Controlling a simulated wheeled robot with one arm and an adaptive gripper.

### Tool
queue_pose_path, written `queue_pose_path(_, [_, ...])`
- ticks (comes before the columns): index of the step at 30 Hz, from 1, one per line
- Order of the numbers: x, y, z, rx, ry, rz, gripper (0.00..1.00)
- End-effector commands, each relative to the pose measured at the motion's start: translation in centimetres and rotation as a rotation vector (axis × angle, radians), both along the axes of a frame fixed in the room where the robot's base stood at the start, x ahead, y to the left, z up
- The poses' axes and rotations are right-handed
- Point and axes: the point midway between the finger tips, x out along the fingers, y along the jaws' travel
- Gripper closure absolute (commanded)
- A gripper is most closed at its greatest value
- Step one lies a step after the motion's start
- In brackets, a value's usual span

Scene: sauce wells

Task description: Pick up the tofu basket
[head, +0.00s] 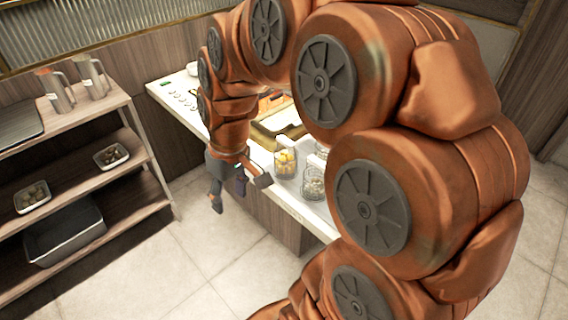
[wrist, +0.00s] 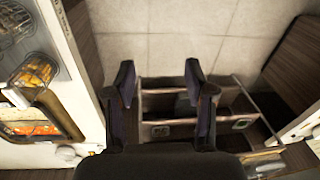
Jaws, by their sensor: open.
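Wire baskets stand at the counter's near edge in the head view. One basket (head: 286,162) holds yellow-orange pieces. Another basket (head: 313,184) holds pale pieces that could be tofu, but they are too small to be sure. My gripper (head: 240,188) hangs left of the baskets, apart from them, pointing down past the counter's front edge. It is open and empty. In the wrist view my gripper (wrist: 160,85) has its two dark fingers spread over the floor and shelf. The yellow-orange basket (wrist: 34,70) and another basket (wrist: 14,24) show at the left there.
The white counter (head: 166,92) runs behind my arm. A wooden shelf (head: 105,178) at left holds metal jugs (head: 56,92), small trays (head: 111,156) and a grey bin (head: 64,232). The tiled floor (head: 200,250) between shelf and counter is clear. My arm hides part of the counter.

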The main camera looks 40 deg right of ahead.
Motion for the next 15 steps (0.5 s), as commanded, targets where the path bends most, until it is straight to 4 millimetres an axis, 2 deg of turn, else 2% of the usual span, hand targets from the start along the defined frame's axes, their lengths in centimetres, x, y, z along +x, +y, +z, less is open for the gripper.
queue_pose_path(1, [1.8, -1.7, -0.5, 0.008, -0.025, -0.01, 0.46])
queue_pose_path(3, [4.0, -4.1, -0.8, 0.017, -0.067, -0.013, 0.46])
queue_pose_path(5, [5.8, -6.5, -1.1, 0.018, -0.102, -0.018, 0.46])
queue_pose_path(9, [9.2, -12.9, -2.1, 0.008, -0.185, -0.039, 0.46])
queue_pose_path(15, [11.3, -22.9, -4.0, -0.035, -0.28, -0.082, 0.46])
